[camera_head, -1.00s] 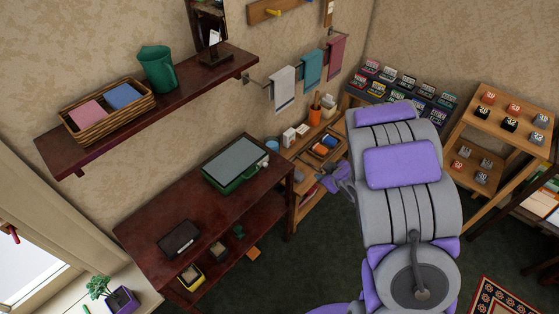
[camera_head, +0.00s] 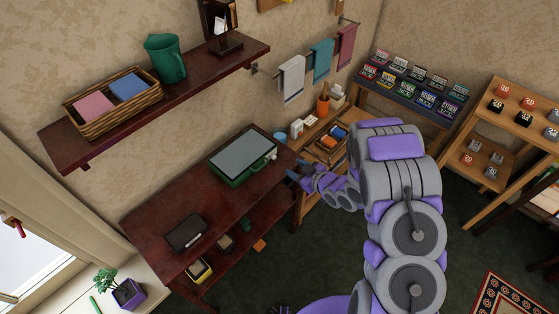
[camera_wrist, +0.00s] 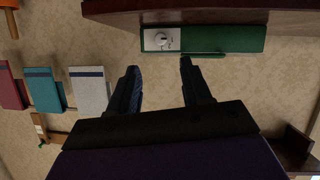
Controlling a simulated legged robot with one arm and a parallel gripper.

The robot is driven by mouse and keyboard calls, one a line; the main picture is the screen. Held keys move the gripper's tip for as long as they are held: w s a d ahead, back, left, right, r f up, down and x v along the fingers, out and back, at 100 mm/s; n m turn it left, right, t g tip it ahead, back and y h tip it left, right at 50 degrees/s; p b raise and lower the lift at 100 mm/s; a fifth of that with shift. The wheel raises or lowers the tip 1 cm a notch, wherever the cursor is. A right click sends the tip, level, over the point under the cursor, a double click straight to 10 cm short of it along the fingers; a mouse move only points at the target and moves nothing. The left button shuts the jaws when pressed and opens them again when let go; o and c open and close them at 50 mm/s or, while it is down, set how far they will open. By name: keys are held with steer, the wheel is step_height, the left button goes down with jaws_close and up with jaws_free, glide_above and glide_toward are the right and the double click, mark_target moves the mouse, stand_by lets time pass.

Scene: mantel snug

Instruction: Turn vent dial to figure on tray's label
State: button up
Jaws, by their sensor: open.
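A green case (camera_head: 236,172) with a grey top sits on the dark red table (camera_head: 160,205). In the wrist view, which is upside down, the case (camera_wrist: 225,39) shows its front. A pale plate with a round dial (camera_wrist: 160,39) is at the left end of that front; its figures are too small to read. My gripper (camera_wrist: 160,72) is open and empty, with the dial beyond its fingertips and apart from them. In the head view my gripper (camera_head: 297,172) is by the table's right end, near the case. I cannot make out a tray's label.
A shelf (camera_head: 205,75) with a basket (camera_head: 112,103) and a green jug (camera_head: 165,58) is above the table. Towels (camera_head: 292,80) hang on the wall. A low wooden bench (camera_head: 310,135) with small items stands right of the table. A dark closed box (camera_head: 185,234) lies at the table's front left.

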mark_target(275, 158)
steer(key=x, duration=0.4)
steer(key=b+x, duration=0.1)
steer(key=x, duration=0.1)
steer(key=shift+s+a, duration=0.2)
steer(key=shift+a, duration=0.3)
steer(key=w, duration=0.1)
steer(key=w+a+f+b, duration=0.1)
steer(key=w, duration=0.1)
steer(key=shift+a+f, duration=0.2)
steer(key=shift+w+a+f, duration=0.15)
steer(key=shift+w+a, duration=0.05)
steer(key=shift+a, duration=0.45)
steer(key=shift+d, duration=0.3)
steer(key=c, duration=0.6)
steer(key=shift+a, duration=0.1)
jaws_close()
